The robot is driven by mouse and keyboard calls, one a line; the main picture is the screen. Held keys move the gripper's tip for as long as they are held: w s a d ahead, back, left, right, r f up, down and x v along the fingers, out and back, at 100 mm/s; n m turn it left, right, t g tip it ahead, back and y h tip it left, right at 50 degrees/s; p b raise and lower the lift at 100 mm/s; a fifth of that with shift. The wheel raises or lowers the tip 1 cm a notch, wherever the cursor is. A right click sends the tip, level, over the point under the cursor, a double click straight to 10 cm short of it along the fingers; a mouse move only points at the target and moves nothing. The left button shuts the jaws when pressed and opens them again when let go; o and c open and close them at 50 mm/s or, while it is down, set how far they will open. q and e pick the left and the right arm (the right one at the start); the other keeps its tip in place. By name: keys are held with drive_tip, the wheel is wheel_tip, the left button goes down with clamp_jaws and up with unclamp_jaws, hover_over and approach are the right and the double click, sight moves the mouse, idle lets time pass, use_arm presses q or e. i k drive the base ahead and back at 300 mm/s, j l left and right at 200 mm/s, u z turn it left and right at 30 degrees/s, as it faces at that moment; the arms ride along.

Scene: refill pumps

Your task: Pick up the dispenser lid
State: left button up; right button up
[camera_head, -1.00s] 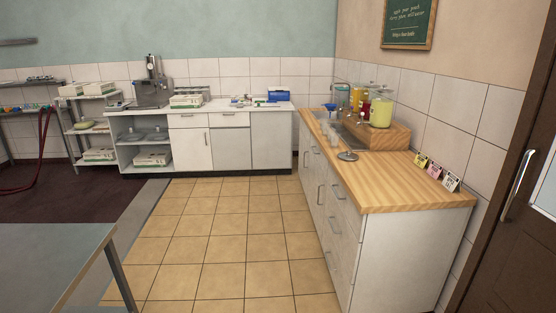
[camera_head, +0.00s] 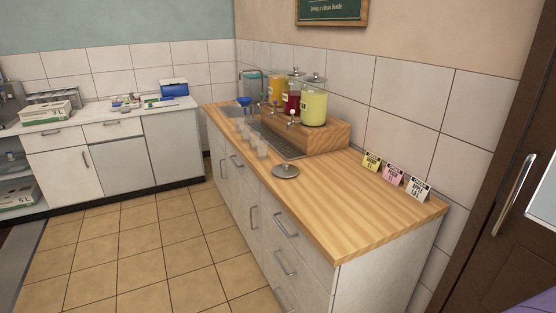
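A round grey metal dispenser lid (camera_head: 285,171) with a small knob lies flat on the wooden counter (camera_head: 345,205), in front of the metal drip tray. Several glass drink dispensers stand on a wooden riser (camera_head: 330,138) behind it. Neither of my grippers is in view.
Several clear cups (camera_head: 256,145) stand along the counter's front edge left of the lid, near a blue funnel (camera_head: 244,101). Small label cards (camera_head: 393,175) stand by the wall at right. The counter's near end is bare. Tiled floor (camera_head: 150,255) in front is clear.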

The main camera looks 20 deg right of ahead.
sight(284, 169)
drive_tip(key=i+j+z, duration=0.1)
drive_tip(key=i+z, duration=0.25)
drive_tip(key=i+j+z, duration=0.15)
drive_tip(key=i+z, duration=0.25)
drive_tip(key=i+j+z, duration=0.35)
drive_tip(key=k+l, duration=0.05)
drive_tip(key=k, duration=0.05)
